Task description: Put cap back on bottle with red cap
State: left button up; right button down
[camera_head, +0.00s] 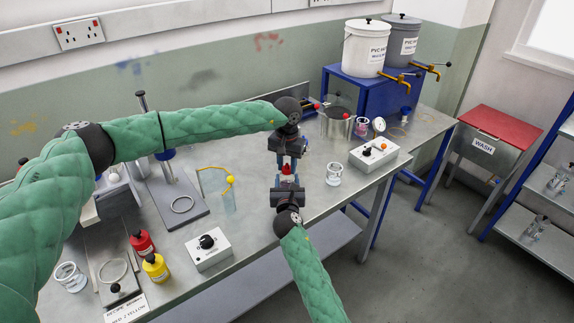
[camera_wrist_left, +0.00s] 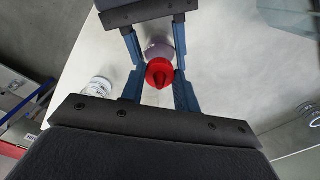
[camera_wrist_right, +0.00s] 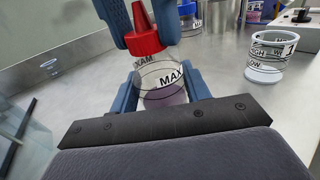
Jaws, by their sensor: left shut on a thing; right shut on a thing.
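The red pointed cap (camera_wrist_right: 145,38) is in my left gripper (camera_head: 288,164), whose fingers close on its sides; the cap also shows in the head view (camera_head: 287,169) and the left wrist view (camera_wrist_left: 160,73). My right gripper (camera_head: 288,184) is shut on a clear bottle (camera_wrist_right: 163,82) with black marks, the word MAX and purple liquid. The bottle is upright, and its purple part shows in the left wrist view (camera_wrist_left: 158,49). The cap is upright right above the bottle's mouth, slightly left in the right wrist view. I cannot tell whether they touch. In the head view, the grippers mostly hide the bottle.
A marked glass beaker (camera_head: 334,174) stands to the right, near a white control box (camera_head: 374,154). Red (camera_head: 142,243) and yellow (camera_head: 156,268) bottles and another box (camera_head: 209,250) are front left. A stand with a ring (camera_head: 178,217) is left. Bare steel table lies around the grippers.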

pick_arm(q)
jog(key=o, duration=0.9)
jog(key=shift+o, duration=0.2)
jog(key=shift+r, duration=2.3)
jog(key=shift+c, duration=0.4)
